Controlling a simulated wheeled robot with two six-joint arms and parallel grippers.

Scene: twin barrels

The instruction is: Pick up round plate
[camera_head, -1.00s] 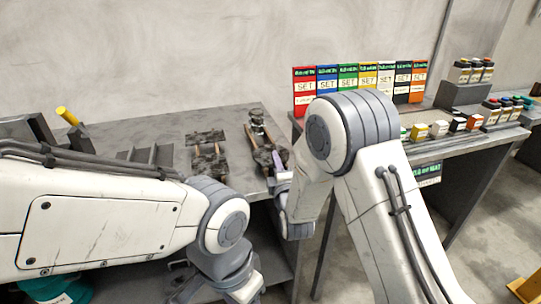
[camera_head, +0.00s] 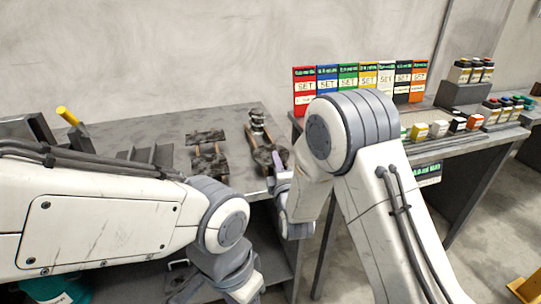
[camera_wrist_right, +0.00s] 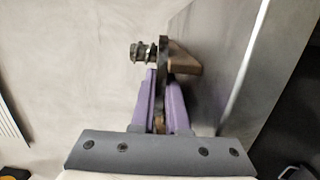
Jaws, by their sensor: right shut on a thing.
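My right gripper (camera_wrist_right: 160,80) has purple fingers, shut on a thin, dark brown piece seen edge-on in the right wrist view. It appears to be the round plate (camera_wrist_right: 164,47), but its round outline does not show from this angle. In the head view my right gripper (camera_head: 280,160) is small and partly behind my right arm. It is at the right side of a dark holder with brown rails (camera_head: 258,150) on the grey bench. I cannot tell whether the piece still touches the holder. My left arm crosses the lower left; its gripper does not show clearly.
A second dark piece with brown rails (camera_head: 209,155) lies left of the holder. Coloured SET boxes (camera_head: 357,84) and small bottles (camera_head: 508,105) stand on the right table.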

